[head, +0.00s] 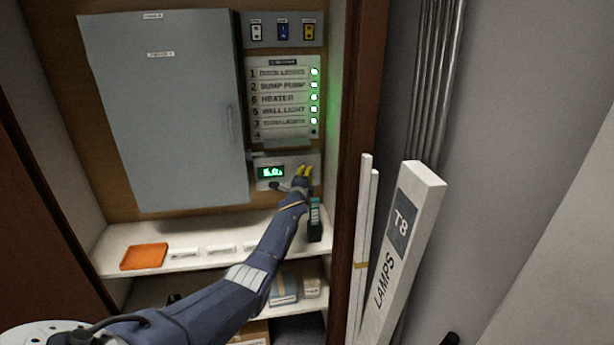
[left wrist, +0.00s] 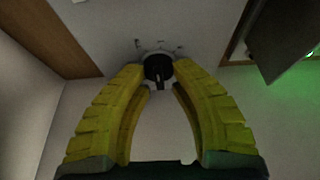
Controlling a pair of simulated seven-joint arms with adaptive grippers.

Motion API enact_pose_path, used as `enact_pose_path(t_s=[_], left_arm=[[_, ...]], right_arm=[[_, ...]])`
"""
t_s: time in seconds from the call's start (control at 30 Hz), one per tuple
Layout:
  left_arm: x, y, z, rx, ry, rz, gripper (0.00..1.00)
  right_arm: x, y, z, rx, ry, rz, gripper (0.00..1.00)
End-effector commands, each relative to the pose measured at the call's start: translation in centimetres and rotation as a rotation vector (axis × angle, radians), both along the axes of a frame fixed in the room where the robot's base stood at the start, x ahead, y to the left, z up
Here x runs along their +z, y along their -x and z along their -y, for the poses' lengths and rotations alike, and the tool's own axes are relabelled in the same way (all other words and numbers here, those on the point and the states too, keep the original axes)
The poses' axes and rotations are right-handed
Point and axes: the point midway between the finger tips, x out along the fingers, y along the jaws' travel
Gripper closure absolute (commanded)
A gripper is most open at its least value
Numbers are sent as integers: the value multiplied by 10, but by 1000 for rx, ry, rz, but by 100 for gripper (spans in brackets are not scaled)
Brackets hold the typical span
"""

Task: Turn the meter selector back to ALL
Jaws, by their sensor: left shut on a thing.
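The meter (head: 258,160) is a pale unit below the label list, with a green lit display (head: 271,171) whose reading is too small to tell. My left gripper (head: 303,172), with yellow fingers, is at the right part of the meter and covers the selector in the head view. In the left wrist view the selector (left wrist: 158,68) is a round black knob with a light pointer mark, on a pale face with small unreadable markings. My left gripper (left wrist: 158,74) is shut on it, one fingertip on each side. My right gripper is not in view.
A grey cabinet door (head: 170,110) is left of the meter. Above is a label list (head: 280,98) with green lights, and three switches (head: 283,31). A shelf (head: 205,228) below holds an orange tray (head: 144,257) and a dark handheld device (head: 315,220). A lamp box (head: 402,240) stands right.

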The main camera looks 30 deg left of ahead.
Motion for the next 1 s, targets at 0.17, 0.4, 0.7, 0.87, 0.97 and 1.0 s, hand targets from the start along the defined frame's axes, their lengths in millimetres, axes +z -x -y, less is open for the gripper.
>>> enact_pose_path(t_s=[0.17,0.4,0.7,0.87,0.97,1.0], left_arm=[[4,-1,-1,1,37,38,100],[3,0,-1,0,47,48,100],[3,0,-1,0,46,47,62],[2,0,0,0,46,46,51],[1,0,0,0,47,45,51],[1,0,0,0,47,45,51]], right_arm=[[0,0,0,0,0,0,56],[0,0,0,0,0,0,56],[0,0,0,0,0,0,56],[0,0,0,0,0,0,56],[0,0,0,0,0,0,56],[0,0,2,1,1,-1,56]])
